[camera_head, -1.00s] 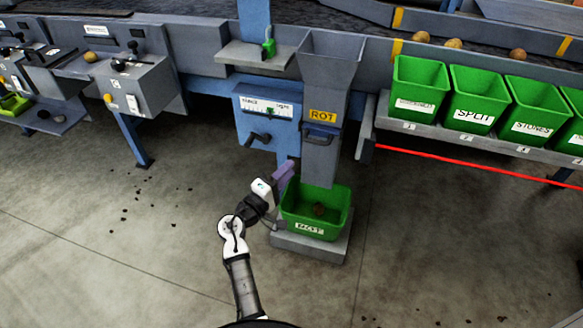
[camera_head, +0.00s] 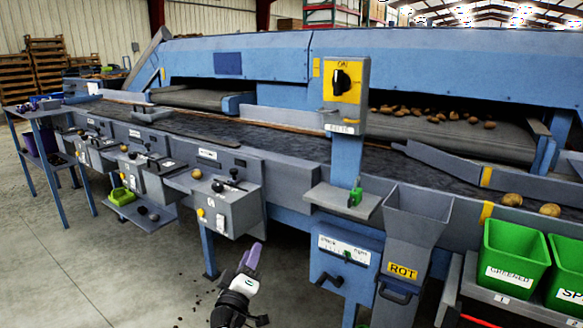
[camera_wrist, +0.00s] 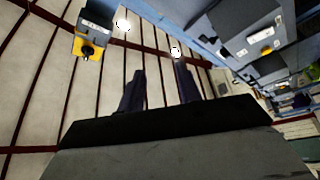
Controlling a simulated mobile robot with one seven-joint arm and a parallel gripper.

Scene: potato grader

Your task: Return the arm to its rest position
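My gripper (camera_head: 251,258) shows at the bottom centre of the head view, with purple fingers pointing up. It is in front of the grader (camera_head: 300,160), left of the ROT chute (camera_head: 405,265), and seems clear of both. In the wrist view my gripper (camera_wrist: 159,80) has its two dark fingers apart, with nothing visible between them. The gripper is open and empty. The wrist view looks past the fingers at the wall and roof. Most of my arm is below the head view's edge.
A blue control box (camera_head: 344,268) and a grey box (camera_head: 225,208) on the grader's front stand near my gripper. Green bins (camera_head: 514,262) stand at right. A blue side table (camera_head: 38,120) stands at far left. The floor (camera_head: 110,255) at lower left is mostly clear.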

